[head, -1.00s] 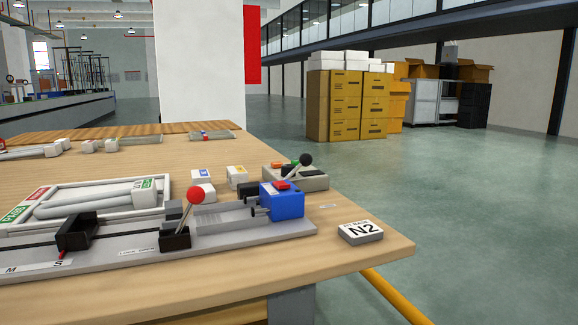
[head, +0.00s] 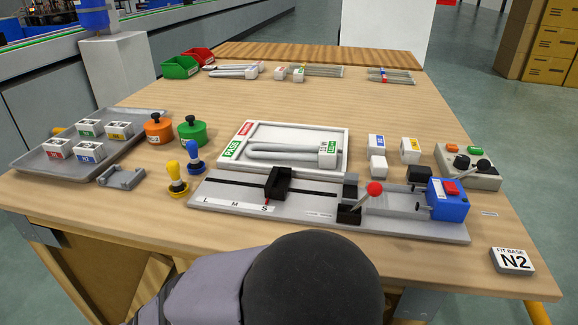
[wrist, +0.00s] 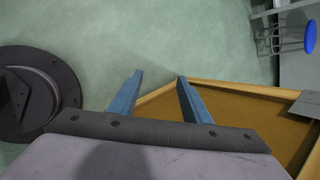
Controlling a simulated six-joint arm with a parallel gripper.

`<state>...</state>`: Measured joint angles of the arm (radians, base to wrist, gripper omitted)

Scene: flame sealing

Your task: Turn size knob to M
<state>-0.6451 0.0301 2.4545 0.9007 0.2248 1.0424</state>
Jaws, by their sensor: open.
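The size knob looks like a black sliding block (head: 278,182) on a dark slot in the grey sealing fixture (head: 225,203), seen in the head view. Its red pointer is beside the S on the white L-M-S scale (head: 236,205); M lies to its left. My gripper (wrist: 160,76) shows in the wrist view with two blue fingers apart and nothing between them. It is over the floor and the edge of a wooden surface, away from the knob. The head view shows only my arm at the bottom, not the fingers.
A red-balled lever (head: 374,189) and a blue block (head: 448,200) stand right of the knob. A white tray (head: 240,161) lies behind. Yellow and blue stampers (head: 177,180), coloured pots and a grey tray (head: 60,165) are at left.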

